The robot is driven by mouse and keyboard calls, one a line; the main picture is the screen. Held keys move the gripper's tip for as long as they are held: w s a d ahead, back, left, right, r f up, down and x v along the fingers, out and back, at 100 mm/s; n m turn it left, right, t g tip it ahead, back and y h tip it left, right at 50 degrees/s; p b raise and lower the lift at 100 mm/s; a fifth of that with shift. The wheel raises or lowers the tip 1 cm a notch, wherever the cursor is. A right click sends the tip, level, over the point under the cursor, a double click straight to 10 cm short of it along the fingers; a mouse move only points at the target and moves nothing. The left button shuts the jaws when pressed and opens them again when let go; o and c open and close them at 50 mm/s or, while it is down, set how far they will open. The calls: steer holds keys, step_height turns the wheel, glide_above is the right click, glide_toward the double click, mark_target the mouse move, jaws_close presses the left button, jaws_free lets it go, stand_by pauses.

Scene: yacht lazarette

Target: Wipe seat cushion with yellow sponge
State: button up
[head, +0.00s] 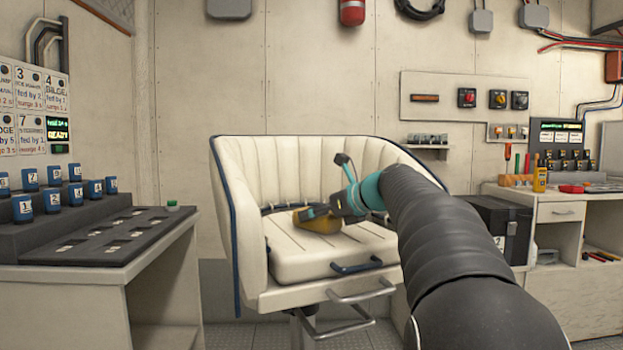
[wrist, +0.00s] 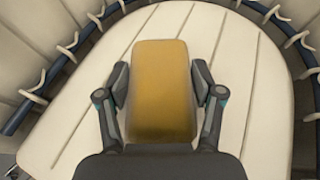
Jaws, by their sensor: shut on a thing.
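The seat cushion (head: 290,252) is cream with long seams and lies in a white tub-shaped chair in the middle of the head view. It fills most of the wrist view (wrist: 226,50). My gripper (head: 327,211) is over the cushion's back half, with a finger on each side of the yellow sponge (head: 318,222). In the wrist view the sponge (wrist: 161,88) is a mustard block held between the fingers of my gripper (wrist: 161,88). The sponge appears to be at the cushion surface; its underside is hidden, so I cannot tell whether it touches.
A blue handle (head: 357,265) is on the cushion's front edge. The chair's curved back (head: 290,165) and a blue rail (wrist: 40,90) surround the cushion. A console (head: 100,240) stands left, a black case (head: 497,225) and a workbench (head: 560,195) right.

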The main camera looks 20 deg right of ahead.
steer(key=shift+a, duration=0.5)
steer(key=shift+r+p, duration=0.35)
steer(key=shift+p, duration=0.25)
steer(key=shift+r+p, duration=0.4)
steer(key=shift+r, duration=0.55)
step_height(320, 180, up, 3)
steer(key=p, duration=0.3)
steer(key=shift+p, duration=0.35)
steer(key=shift+r, duration=1.15)
